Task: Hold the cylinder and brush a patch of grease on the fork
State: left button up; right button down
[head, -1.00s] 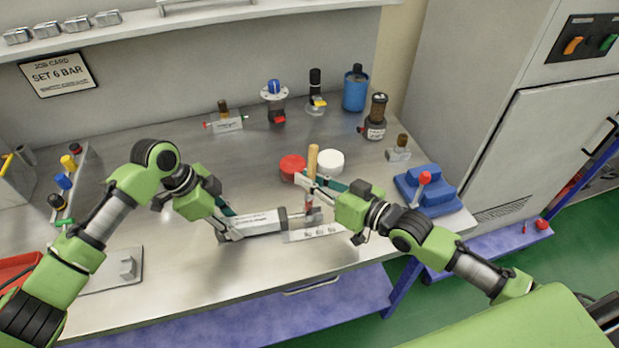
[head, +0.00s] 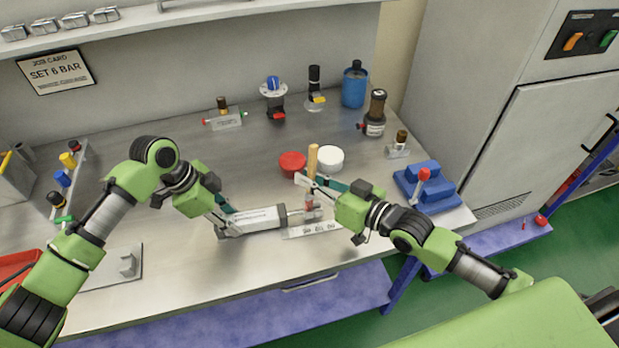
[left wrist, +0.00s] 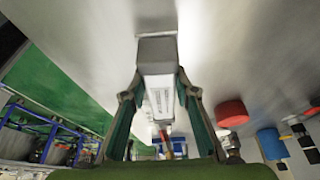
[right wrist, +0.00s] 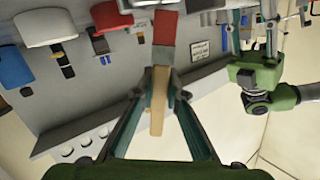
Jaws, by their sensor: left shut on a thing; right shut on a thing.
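The cylinder (head: 258,220) lies on the steel bench, silver-grey with a label and a dark end cap, its rod end and fork to the right. My left gripper (head: 230,227) is shut on it near its left end; the left wrist view shows the cylinder (left wrist: 158,85) between the fingers. My right gripper (head: 312,182) is shut on the wooden handle of an upright brush (head: 313,158). In the right wrist view the brush handle (right wrist: 158,100) sits between the fingers, with its red part beyond them. The brush's lower end is at the fork, which is small and partly hidden; I cannot make out grease.
A red tub (head: 292,163) and a white round lid or tub (head: 330,159) stand just behind the brush. A plate with holes (head: 312,230) lies under the rod end. A blue block with a red-knobbed lever (head: 425,190) is at right. Valves and a blue can (head: 355,87) line the back.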

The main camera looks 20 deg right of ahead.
jog(key=shift+w, duration=0.45)
jog(key=shift+w+d, duration=0.1)
jog(key=shift+w, duration=0.4)
jog(key=shift+s, duration=0.1)
jog(key=shift+s+f, duration=0.15)
jog(key=shift+s, duration=0.3)
jog(key=shift+s, duration=0.2)
jog(key=shift+s, duration=0.35)
jog(key=shift+w, duration=0.15)
